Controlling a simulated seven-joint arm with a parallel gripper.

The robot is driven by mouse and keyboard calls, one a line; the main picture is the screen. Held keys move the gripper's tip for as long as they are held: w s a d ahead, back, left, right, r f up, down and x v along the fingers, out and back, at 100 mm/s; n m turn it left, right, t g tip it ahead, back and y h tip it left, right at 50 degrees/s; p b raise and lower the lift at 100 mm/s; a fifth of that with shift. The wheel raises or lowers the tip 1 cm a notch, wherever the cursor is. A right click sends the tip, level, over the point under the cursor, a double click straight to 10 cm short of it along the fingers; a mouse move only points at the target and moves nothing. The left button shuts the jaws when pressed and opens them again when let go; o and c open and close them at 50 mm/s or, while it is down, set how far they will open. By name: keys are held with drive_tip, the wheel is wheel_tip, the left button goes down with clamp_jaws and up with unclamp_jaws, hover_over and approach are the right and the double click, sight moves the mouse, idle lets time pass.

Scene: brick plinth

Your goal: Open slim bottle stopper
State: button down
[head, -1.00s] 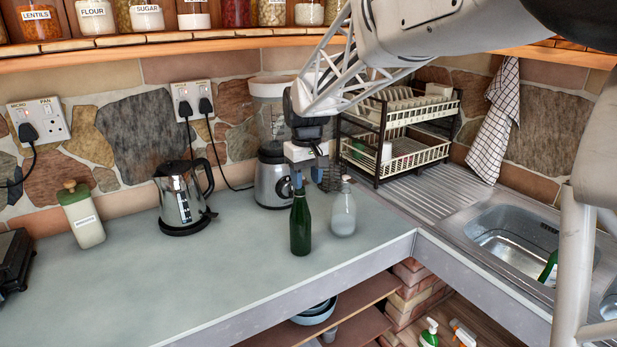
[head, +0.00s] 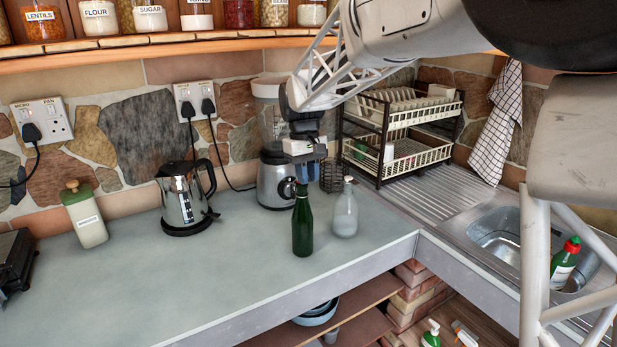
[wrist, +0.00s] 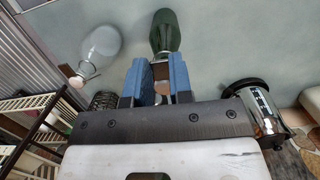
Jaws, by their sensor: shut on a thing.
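The slim dark green bottle (head: 302,230) stands upright on the worktop. It also shows in the wrist view (wrist: 167,30). My gripper (head: 311,172) is just above and slightly behind its mouth, pointing down. In the wrist view its blue fingers (wrist: 158,78) are close together, shut on a small brownish piece, which looks like the stopper (wrist: 162,88). The fingers hide much of it. The bottle's mouth appears just beyond the fingertips; I cannot tell whether the stopper is fully clear of it.
A clear stoppered bottle (head: 345,215) stands close on the right. A blender (head: 274,182) is right behind, and a kettle (head: 183,200) is to the left. A dish rack (head: 400,140) and sink (head: 500,240) are to the right.

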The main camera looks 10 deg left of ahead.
drive_tip(key=shift+w+a+r+g+h, duration=0.3)
drive_tip(key=shift+g+h, duration=0.25)
drive_tip(key=shift+w+a+r+g+h, duration=0.25)
drive_tip(key=shift+g+h, duration=0.3)
drive_tip(key=shift+w+a+r+g+h, duration=0.3)
drive_tip(key=shift+w+a+g+h, duration=0.15)
drive_tip(key=shift+g+h, duration=0.4)
drive_tip(key=shift+w+a+r+g+h, duration=0.3)
drive_tip(key=shift+w+a+g+h, duration=0.15)
drive_tip(key=shift+g+h, duration=0.35)
